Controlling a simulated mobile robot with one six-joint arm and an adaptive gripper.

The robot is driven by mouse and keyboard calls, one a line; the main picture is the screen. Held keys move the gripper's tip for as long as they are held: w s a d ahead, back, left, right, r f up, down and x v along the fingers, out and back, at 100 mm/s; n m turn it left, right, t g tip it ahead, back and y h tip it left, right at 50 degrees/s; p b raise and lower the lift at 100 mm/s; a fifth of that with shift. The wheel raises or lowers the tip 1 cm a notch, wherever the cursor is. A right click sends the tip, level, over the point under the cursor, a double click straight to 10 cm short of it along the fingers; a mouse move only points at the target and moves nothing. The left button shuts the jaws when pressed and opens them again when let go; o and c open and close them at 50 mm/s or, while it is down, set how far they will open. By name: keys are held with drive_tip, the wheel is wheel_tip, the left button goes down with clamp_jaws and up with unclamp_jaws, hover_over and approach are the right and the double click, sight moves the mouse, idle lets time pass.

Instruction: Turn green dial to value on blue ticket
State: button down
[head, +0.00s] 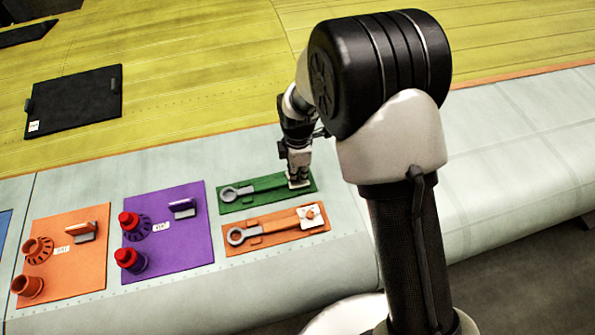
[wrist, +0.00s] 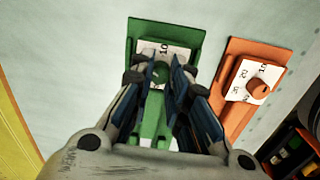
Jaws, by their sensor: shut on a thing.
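The green panel (head: 228,207) lies on the pale wing edge, with a grey wrench (head: 236,193) along its left part. My gripper (head: 298,181) points down at the panel's right end. In the wrist view my gripper (wrist: 158,82) is shut on the green dial (wrist: 160,72), which shows between the dark fingers. A white scale card (wrist: 172,48) with a visible "10" lies under the dial; the fingers hide much of it, so I cannot read the dial's setting. I cannot make out a blue ticket in either view.
Beside it is an orange panel (head: 317,236) with its own wrench, scale card and orange knob (wrist: 258,88). Purple (head: 193,245) and orange (head: 75,283) panels with upright parts stand further left. A black plate (head: 75,100) lies on the yellow skin.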

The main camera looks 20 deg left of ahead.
drive_tip(key=c, duration=1.5)
unclamp_jaws()
drive_tip(key=shift+r, duration=0.1)
wheel_tip(320, 180, up, 12)
drive_tip(key=shift+s+f, duration=0.1)
